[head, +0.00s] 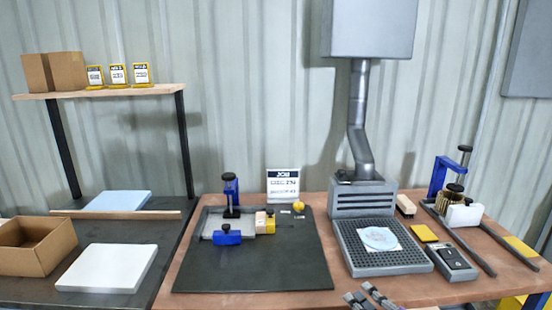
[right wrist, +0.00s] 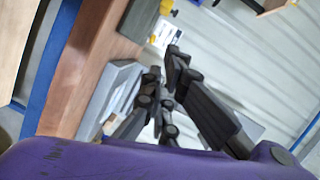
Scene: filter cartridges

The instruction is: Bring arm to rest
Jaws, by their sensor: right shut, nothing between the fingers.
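My right gripper (head: 360,291) shows at the bottom edge of the head view, in front of the wooden workbench (head: 420,298). Only its dark fingertips are visible there. In the right wrist view the gripper (right wrist: 165,75) fills the middle, with its dark fingers shut and nothing between them. The purple body of my wrist lies along the bottom of that view. The rest of the right arm is hidden in the head view. My left gripper is in neither view.
A grey fume extractor with a grid base (head: 388,265) stands behind the gripper. A black mat (head: 255,277) with a blue clamp fixture (head: 230,208) lies left of it. A shelf unit (head: 100,92) stands at the left.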

